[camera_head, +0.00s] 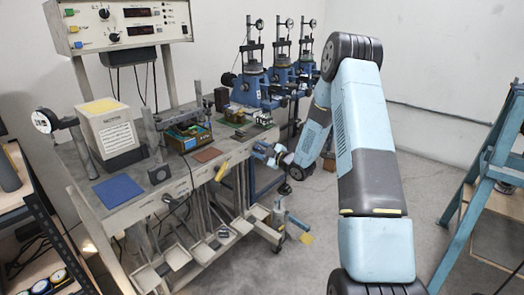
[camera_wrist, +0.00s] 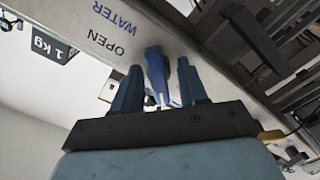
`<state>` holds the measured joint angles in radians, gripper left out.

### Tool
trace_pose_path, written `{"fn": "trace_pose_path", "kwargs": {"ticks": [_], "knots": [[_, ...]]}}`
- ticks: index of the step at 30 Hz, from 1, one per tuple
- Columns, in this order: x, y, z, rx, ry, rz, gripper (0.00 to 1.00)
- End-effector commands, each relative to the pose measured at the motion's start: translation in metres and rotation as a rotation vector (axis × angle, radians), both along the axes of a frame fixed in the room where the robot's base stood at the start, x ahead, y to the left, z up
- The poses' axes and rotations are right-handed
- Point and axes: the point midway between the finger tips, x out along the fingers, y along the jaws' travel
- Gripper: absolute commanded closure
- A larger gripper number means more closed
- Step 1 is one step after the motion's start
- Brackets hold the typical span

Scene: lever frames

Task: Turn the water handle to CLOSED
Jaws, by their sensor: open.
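The blue water handle (camera_wrist: 156,70) shows in the wrist view on the pale front rail of the bench. The words WATER and OPEN are printed on the rail beside it, upside down in this view. My gripper (camera_wrist: 160,64) is open, with one dark blue finger on each side of the handle. Whether a finger touches it I cannot tell. No CLOSED mark can be read. In the head view my gripper (camera_head: 272,155) is at the bench's front edge, and I cannot make out the handle clearly there.
A blue ladder-like frame (camera_head: 480,180) stands at the right. The floor between is mostly clear.

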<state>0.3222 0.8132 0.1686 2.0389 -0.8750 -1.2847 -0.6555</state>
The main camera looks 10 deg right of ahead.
Motion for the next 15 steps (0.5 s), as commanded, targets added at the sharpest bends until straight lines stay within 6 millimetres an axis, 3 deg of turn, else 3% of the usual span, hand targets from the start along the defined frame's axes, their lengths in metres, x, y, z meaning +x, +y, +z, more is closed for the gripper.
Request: {"fn": "trace_pose_path", "kwargs": {"ticks": [5, 15], "knots": [[-0.013, -0.010, 0.000, -0.001, 0.001, -0.001, 0.57], [-0.066, -0.050, -0.001, 0.000, 0.002, -0.004, 0.57]]}}
